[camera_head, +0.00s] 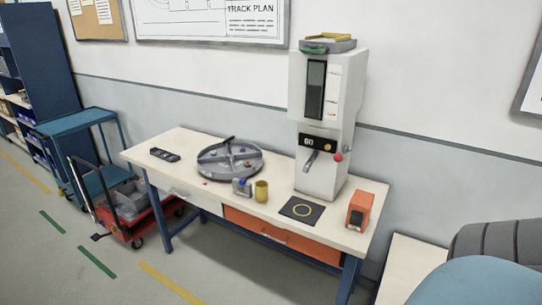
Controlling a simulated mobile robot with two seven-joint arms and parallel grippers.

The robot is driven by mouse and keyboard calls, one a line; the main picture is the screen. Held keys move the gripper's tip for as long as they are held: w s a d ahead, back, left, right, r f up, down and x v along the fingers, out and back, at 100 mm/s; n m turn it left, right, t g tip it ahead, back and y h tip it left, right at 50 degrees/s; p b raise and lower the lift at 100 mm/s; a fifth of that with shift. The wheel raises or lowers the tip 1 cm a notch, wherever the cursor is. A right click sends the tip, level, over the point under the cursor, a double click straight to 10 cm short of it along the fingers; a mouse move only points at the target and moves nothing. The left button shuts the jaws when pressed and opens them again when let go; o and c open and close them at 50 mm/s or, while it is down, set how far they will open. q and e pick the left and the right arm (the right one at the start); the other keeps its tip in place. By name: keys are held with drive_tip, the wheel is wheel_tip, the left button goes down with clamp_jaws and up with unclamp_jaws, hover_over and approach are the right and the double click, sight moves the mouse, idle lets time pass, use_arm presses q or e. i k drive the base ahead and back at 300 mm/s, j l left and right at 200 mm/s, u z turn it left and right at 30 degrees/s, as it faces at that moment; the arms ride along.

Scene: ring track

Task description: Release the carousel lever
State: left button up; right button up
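The carousel (208,172) is a round grey tray with dividers, lying on the left half of the workbench. A dark bar (229,147) crosses its top and looks like the carousel lever; it is too small to tell its exact position. No hand is seen on the lever or the carousel. Neither of my grippers shows in this view.
A red cart (130,232) stands left.

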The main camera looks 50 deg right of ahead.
sight(243, 181)
drive_tip(key=z, duration=1.25)
